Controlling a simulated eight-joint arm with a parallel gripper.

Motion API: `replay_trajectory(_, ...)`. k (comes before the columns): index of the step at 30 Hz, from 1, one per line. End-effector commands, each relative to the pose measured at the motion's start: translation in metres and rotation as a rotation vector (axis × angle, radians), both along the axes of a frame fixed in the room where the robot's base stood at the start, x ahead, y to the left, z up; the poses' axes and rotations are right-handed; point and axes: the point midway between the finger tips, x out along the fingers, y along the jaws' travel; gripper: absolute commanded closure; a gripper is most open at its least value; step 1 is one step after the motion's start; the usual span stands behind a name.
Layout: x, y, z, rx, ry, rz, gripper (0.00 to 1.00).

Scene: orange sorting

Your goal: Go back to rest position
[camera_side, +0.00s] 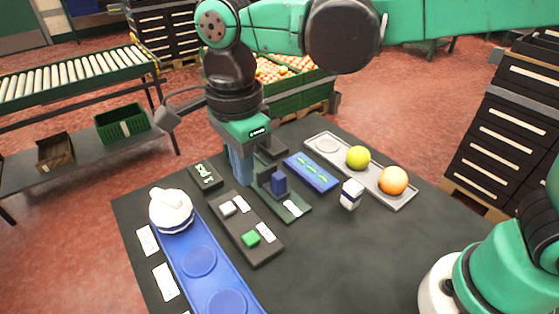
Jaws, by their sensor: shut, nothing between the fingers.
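My gripper (240,180) hangs from my green arm and points down, low over the middle of the dark table (350,262). Its fingers are shut with nothing held. The lower fingertips are partly hard to make out against the dark parts behind. An orange (393,181) and a yellow-green fruit (358,158) sit in a grey tray (325,143) at the back right of the table, apart from the gripper. The tray's far-left round recess is empty.
A long blue tray (221,278) holds a white object (171,211). The table's front right is clear.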

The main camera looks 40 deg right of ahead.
Motion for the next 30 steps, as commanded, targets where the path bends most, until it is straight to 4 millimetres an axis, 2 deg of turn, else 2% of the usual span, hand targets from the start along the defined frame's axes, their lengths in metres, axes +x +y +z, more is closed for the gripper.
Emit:
replay_trajectory(5,0.001,-0.005,0.001,0.006,-0.011,0.027,1.0)
replay_trajectory(8,0.002,-0.021,0.003,0.024,-0.051,0.135,1.0)
replay_trajectory(14,-0.001,-0.081,0.007,0.012,-0.245,0.582,1.0)
replay_trajectory(18,-0.009,-0.122,0.003,-0.104,-0.384,0.931,1.0)
replay_trajectory(21,-0.016,-0.146,-0.003,-0.224,-0.45,1.152,1.0)
replay_trajectory(25,-0.024,-0.168,-0.01,-0.372,-0.485,1.365,1.0)
replay_trajectory(30,-0.028,-0.179,-0.014,-0.475,-0.488,1.498,1.0)
